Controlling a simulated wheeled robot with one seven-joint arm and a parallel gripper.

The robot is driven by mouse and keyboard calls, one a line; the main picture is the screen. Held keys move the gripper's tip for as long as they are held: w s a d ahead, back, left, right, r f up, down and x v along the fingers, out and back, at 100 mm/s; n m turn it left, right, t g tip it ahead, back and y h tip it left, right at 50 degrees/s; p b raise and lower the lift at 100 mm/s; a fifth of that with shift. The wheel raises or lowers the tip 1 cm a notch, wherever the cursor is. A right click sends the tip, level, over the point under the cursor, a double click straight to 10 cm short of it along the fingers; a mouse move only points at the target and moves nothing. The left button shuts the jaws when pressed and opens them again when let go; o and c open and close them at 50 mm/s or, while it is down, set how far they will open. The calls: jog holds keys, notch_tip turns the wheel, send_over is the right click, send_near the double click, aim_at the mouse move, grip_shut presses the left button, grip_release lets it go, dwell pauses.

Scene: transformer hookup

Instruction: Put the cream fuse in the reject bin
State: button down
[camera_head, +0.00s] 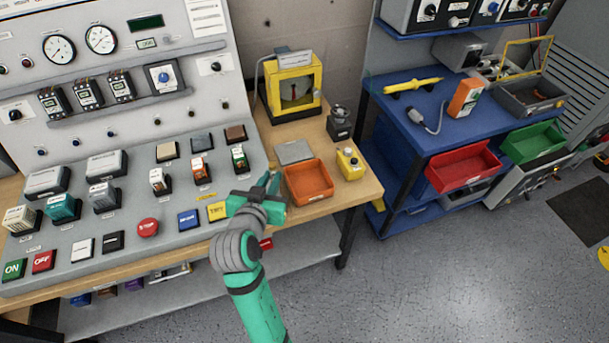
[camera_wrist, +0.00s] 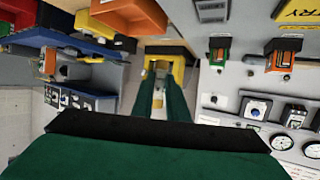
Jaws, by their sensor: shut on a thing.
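My gripper (camera_head: 270,190) is above the bench's front edge, between the control panel and an orange tray (camera_head: 308,183). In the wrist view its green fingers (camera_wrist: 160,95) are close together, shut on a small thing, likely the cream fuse. No bin has a readable reject label. The orange tray looks empty, just right of my gripper, and shows in the wrist view (camera_wrist: 135,14).
A yellow tester (camera_head: 292,88), a grey pad (camera_head: 294,152) and a small yellow box (camera_head: 349,164) stand around the tray. Panel fuses (camera_head: 200,167) and buttons lie left of my gripper. The floor (camera_head: 430,270) in front is clear.

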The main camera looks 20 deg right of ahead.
jog(key=w+d+f, duration=0.2)
jog(key=d, duration=0.1)
jog(key=w+d+f, duration=0.2)
jog(key=d+f, duration=0.1)
jog(key=d, duration=0.1)
jog(key=w+d+f, duration=0.3)
jog(key=shift+d+f, duration=0.25)
jog(key=shift+d, duration=0.05)
jog(key=shift+w+d+f, duration=0.35)
jog(key=shift+d+f, duration=0.05)
jog(key=shift+f, duration=0.2)
jog(key=f, duration=0.3)
jog(key=shift+w+f, duration=0.1)
jog(key=shift+w, duration=0.1)
jog(key=shift+s+d, duration=0.15)
jog(key=shift+d, duration=0.1)
jog(key=c, duration=2.2)
grip_release()
jog(key=shift+a+f, duration=0.15)
jog(key=shift+o, duration=0.9)
jog(key=shift+a, duration=0.2)
jog(key=shift+d, duration=0.1)
